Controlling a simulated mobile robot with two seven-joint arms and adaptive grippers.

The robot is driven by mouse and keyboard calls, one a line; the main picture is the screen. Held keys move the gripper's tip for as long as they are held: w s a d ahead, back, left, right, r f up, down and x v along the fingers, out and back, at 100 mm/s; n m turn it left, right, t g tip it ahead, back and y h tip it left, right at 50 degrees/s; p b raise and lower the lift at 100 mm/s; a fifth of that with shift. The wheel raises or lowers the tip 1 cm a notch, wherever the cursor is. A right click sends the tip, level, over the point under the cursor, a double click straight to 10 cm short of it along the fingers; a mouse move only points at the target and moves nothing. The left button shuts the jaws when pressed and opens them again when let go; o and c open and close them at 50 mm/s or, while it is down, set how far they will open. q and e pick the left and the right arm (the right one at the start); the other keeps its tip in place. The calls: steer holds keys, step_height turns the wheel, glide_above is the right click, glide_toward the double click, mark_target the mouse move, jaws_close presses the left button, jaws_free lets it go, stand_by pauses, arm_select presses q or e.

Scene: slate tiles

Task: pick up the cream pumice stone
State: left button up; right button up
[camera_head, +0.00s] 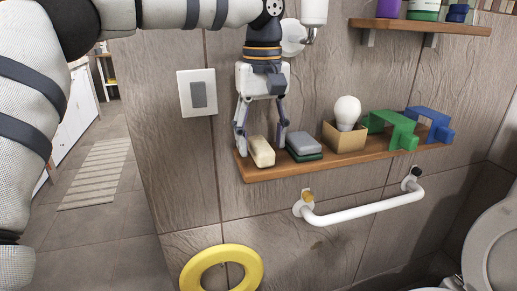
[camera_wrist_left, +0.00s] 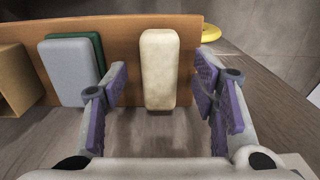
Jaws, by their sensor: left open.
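The cream pumice stone (camera_head: 261,151) lies near the left end of a wooden wall shelf (camera_head: 310,167). It is a pale rounded block, and its end sticks out toward the shelf's front edge. In the left wrist view the stone (camera_wrist_left: 159,68) stands between the spread fingers, with a clear gap on both sides. My left gripper (camera_head: 261,145) comes down from above with one finger on each side of the stone. It is open and empty; the fingers (camera_wrist_left: 163,103) show purple pads. I cannot tell if the fingers touch the shelf. My right gripper is not in view.
A grey block on a green one (camera_head: 304,145) sits close to the right finger. Further right are a cardboard box (camera_head: 345,138) with a white bulb (camera_head: 347,110), a green object (camera_head: 394,129) and a blue object (camera_head: 432,124). A white grab rail (camera_head: 365,212) is below.

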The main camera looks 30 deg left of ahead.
mark_target(263, 145)
arm_select(q)
steer(key=shift+f, duration=0.9)
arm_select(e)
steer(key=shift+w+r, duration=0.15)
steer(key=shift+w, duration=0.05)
arm_select(q)
steer(key=c, duration=1.2)
steer(key=shift+c, duration=0.2)
steer(key=shift+r, duration=0.1)
steer(key=shift+d+r, duration=0.15)
steer(key=shift+r, duration=0.15)
step_height(263, 145, up, 6)
steer(key=shift+r+b, duration=0.15)
steer(key=shift+b, duration=0.25)
steer(key=s+d+p, duration=0.1)
steer(key=s+d, duration=1.2)
steer(key=d, duration=0.2)
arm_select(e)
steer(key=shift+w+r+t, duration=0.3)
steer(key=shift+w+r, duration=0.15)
